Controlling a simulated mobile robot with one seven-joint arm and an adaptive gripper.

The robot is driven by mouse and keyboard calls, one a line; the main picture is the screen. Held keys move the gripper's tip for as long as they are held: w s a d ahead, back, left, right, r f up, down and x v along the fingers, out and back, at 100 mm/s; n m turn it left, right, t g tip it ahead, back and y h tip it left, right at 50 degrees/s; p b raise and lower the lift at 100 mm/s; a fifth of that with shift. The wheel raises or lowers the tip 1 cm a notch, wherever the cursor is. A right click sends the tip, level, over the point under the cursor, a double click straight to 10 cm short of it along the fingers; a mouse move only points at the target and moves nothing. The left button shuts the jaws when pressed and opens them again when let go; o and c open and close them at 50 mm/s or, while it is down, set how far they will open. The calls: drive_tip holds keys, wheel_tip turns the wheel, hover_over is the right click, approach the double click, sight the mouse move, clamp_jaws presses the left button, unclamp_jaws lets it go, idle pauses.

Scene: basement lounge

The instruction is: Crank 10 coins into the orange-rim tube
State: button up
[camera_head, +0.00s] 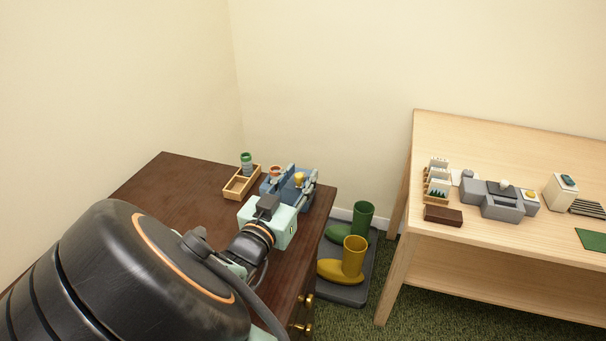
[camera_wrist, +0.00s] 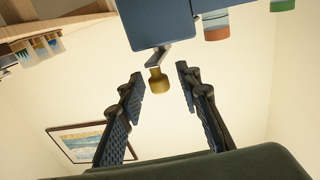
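The blue coin machine (camera_head: 272,186) stands near the far right corner of the dark brown desk. Its crank ends in a yellow knob (camera_head: 299,177), which also shows in the wrist view (camera_wrist: 158,83). The orange-rim tube (camera_head: 275,171) is at the machine's left side; its orange band also shows in the wrist view (camera_wrist: 216,33). My gripper (camera_head: 300,186) is open at the machine. In the wrist view its fingertips (camera_wrist: 159,79) are spread on either side of the knob, with gaps visible. Coins cannot be made out.
A wooden tray (camera_head: 232,191) holding a green-topped tube (camera_head: 247,164) is left of the machine on the desk (camera_head: 165,190). Green and yellow boots (camera_head: 354,258) stand on a floor mat. A light wooden table (camera_head: 480,152) with small models is at right.

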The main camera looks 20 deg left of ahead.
clamp_jaws()
drive_tip(key=shift+d+y, duration=0.15)
drive_tip(key=shift+y, duration=0.15)
